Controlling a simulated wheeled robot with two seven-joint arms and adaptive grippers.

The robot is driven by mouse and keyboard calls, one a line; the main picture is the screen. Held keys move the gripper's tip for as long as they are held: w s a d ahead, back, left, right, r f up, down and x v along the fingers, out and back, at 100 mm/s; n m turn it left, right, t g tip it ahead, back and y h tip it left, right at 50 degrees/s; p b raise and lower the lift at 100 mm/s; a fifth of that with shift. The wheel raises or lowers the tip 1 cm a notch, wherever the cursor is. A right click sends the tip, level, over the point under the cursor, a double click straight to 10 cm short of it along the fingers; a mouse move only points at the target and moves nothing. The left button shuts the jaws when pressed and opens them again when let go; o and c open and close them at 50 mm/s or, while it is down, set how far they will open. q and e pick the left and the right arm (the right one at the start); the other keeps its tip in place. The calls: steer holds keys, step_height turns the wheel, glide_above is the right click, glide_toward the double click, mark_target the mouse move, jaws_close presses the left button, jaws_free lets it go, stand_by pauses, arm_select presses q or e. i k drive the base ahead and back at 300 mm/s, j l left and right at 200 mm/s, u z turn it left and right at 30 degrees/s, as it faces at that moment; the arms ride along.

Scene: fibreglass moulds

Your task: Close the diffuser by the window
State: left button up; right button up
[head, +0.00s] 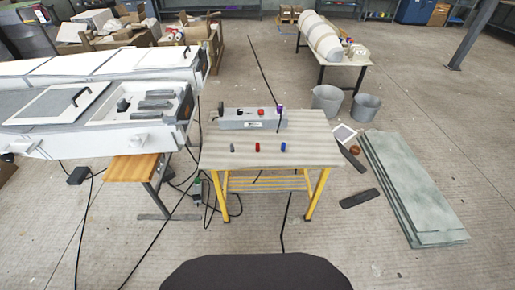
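I cannot pick out a thing that is surely the diffuser, and no window is clear in the head view. A long white unit (55,143) stands at the left. Neither of my grippers shows in this view.
A yellow-legged table (310,152) in the middle bears a grey control box (228,122) and small red, blue and grey pieces. Cables lie on the floor below. Grey boards (405,185) lie at the right near two buckets (366,107). The right foreground floor is clear.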

mark_target(64, 103)
steer(key=j+u, duration=0.1)
steer(key=u, duration=1.4)
steer(key=i+l+u, duration=0.15)
steer(key=u, duration=0.15)
steer(key=i+l+u, duration=0.1)
steer(key=l+u, duration=0.55)
steer(key=i+l, duration=0.05)
steer(key=l, duration=0.05)
